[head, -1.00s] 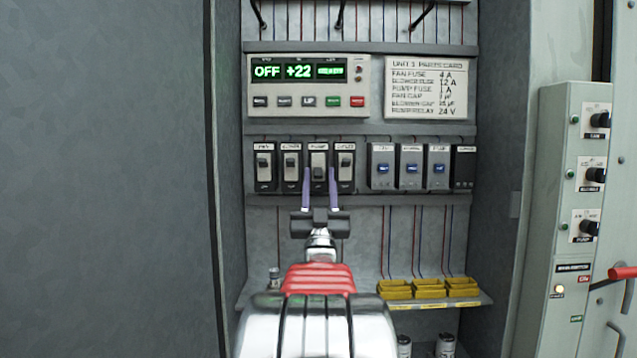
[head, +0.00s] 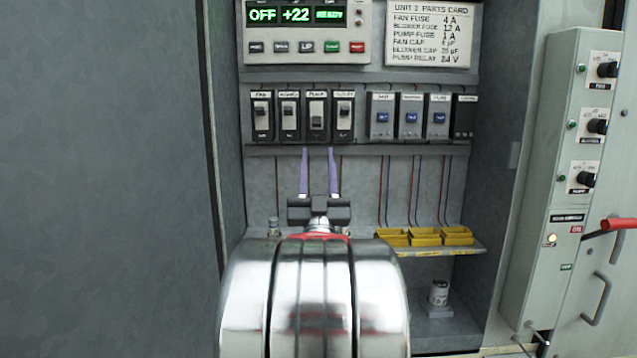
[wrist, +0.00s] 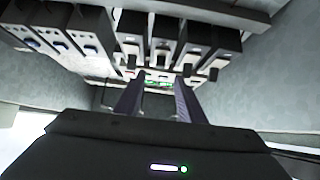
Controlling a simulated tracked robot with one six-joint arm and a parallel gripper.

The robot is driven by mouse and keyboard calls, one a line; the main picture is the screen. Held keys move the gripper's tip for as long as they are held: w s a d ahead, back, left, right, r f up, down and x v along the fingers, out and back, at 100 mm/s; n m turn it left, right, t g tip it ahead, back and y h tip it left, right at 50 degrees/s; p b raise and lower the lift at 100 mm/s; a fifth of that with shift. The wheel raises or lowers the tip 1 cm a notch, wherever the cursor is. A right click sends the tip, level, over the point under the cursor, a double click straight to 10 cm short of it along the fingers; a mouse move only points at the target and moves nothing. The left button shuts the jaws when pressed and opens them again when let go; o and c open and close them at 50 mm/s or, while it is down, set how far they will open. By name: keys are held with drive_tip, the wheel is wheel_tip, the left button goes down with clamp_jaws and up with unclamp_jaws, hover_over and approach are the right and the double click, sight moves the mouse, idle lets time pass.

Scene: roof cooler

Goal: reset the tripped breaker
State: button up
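A row of breakers sits in the open cabinet in the head view. The third from the left, the pump breaker (head: 317,118), has its lever lower than the fan breaker (head: 262,116), blower breaker (head: 289,116) and outlet breaker (head: 344,116). My gripper (head: 318,152) is open and empty, with two purple fingers apart. Its fingertips show just below the pump breaker, apart from its lever. In the wrist view, my gripper (wrist: 157,85) points up toward the undersides of the breakers, and nothing is between the fingers.
A display panel (head: 306,47) reading OFF and +22 is above the breakers. Fuse holders (head: 410,116) stand to their right. A ledge (head: 350,150) runs below the breakers. Yellow bins (head: 425,237) sit on a lower shelf. A switch box (head: 560,200) is at right.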

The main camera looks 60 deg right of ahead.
drive_tip(key=v, duration=0.5)
drive_tip(key=shift+s, duration=0.15)
idle(0.6)
